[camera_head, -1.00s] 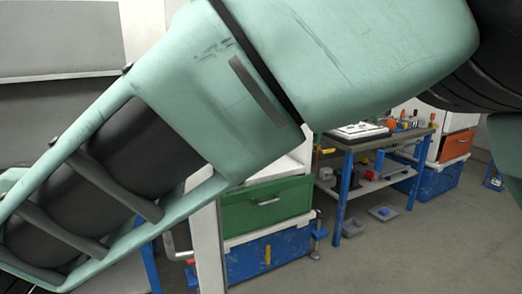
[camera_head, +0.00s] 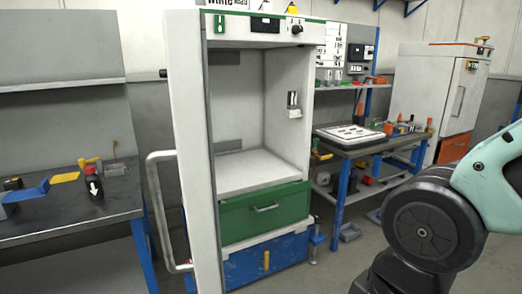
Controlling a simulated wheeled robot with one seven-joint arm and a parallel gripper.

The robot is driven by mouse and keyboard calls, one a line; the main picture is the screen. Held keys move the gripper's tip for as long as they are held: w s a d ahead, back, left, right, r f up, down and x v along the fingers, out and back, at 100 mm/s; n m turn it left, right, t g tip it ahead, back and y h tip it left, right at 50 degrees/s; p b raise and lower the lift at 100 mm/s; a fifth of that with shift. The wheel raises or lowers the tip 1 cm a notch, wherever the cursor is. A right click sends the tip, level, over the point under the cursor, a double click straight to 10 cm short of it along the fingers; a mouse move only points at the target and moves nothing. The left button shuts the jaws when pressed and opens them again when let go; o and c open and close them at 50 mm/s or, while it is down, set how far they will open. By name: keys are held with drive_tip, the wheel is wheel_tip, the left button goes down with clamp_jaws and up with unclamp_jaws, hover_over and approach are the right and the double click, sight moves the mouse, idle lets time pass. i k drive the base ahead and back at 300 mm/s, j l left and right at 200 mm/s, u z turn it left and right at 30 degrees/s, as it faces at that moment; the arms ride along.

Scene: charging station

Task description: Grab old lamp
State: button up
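An open white cabinet (camera_head: 188,130) stands in the middle of the view. On its inner right wall is a small silver cylinder (camera_head: 293,98) above a white bracket (camera_head: 295,113); it may be the old lamp, but it is too small to tell for sure. Part of my arm shows at the lower right, apart from the cabinet. My gripper is outside the view, so I cannot see its fingers or whether it holds anything.
The cabinet's open door with its handle (camera_head: 160,210) sticks out at front left. A green drawer (camera_head: 235,217) and a blue box (camera_head: 245,263) are below the shelf (camera_head: 250,175). Workbenches stand left (camera_head: 50,218) and right (camera_head: 340,149). The cabinet shelf is clear.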

sight(291, 96)
drive_tip(key=j+u, duration=0.4)
drive_tip(key=j, duration=0.8)
drive_tip(key=i+l+z, duration=0.25)
drive_tip(key=i+l, duration=0.15)
drive_tip(key=i+l+z, duration=0.25)
drive_tip(key=i, duration=0.25)
drive_tip(key=i+l, duration=0.1)
drive_tip(key=l, duration=0.2)
drive_tip(key=i+l, duration=0.15)
drive_tip(key=l, duration=0.15)
drive_tip(key=i+l, duration=0.1)
drive_tip(key=l, duration=0.15)
